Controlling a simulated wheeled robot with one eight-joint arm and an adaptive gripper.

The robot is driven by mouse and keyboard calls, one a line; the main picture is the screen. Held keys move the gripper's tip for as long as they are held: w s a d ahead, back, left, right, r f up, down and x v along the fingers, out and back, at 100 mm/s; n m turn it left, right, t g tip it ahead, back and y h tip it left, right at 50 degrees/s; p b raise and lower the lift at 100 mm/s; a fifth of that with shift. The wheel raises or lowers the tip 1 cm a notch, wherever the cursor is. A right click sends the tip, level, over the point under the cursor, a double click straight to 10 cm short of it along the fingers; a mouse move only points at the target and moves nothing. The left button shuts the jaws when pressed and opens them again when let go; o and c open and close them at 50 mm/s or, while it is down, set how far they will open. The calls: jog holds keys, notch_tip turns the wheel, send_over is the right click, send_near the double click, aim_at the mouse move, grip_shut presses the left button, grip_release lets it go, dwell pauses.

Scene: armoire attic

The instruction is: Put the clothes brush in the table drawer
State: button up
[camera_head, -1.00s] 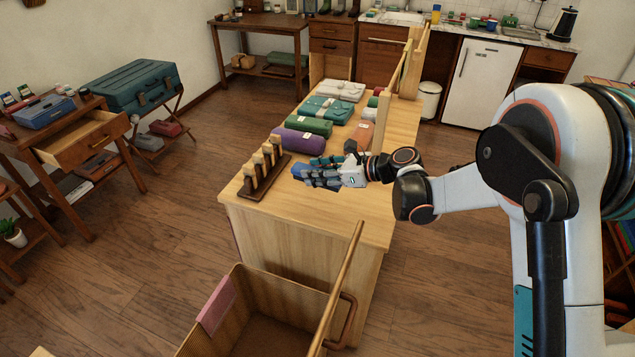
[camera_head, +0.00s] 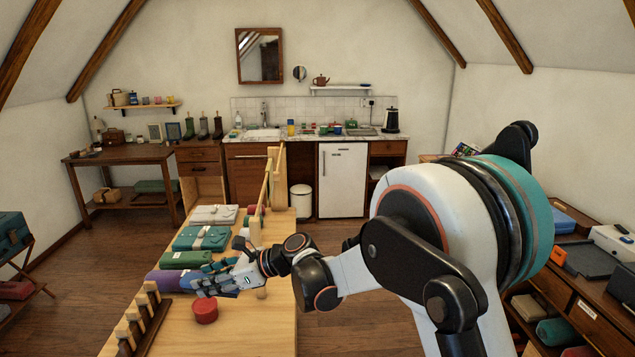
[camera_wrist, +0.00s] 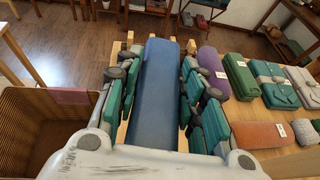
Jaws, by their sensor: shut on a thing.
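My gripper (camera_head: 205,282) is above the near part of the pale wooden counter, beside the purple roll. In the wrist view its fingers are closed on both sides of a long, smooth blue block (camera_wrist: 158,85). I see no bristles, so I cannot confirm from its look that this is the clothes brush. The block is mostly hidden by the fingers in the head view. The open table drawer is outside the head view, and I cannot make it out in the wrist view.
On the counter (camera_head: 262,330) are a peg rack (camera_head: 142,320), a red round thing (camera_head: 204,311), the purple roll (camera_head: 172,280), a green roll (camera_head: 187,259) and folded cloths. A wicker basket (camera_wrist: 45,128) stands beside it.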

jog(key=w+d+m+t, duration=0.2)
jog(key=d, duration=0.5)
jog(key=w+d+m+t, duration=0.2)
jog(key=w+d+t, duration=0.1)
jog(key=d, duration=0.4)
jog(key=s+d+m+t+h, duration=0.1)
jog(key=d+m+t+h, duration=0.1)
jog(key=d, duration=0.9)
jog(key=s+d+r+m+t+h, duration=0.1)
jog(key=d+m+h, duration=0.3)
jog(key=d, duration=0.8)
jog(key=s+d+r+m+t+h, duration=0.1)
jog(key=s+d+m+t+h, duration=0.2)
jog(key=d, duration=0.9)
jog(key=shift+m+t, duration=0.5)
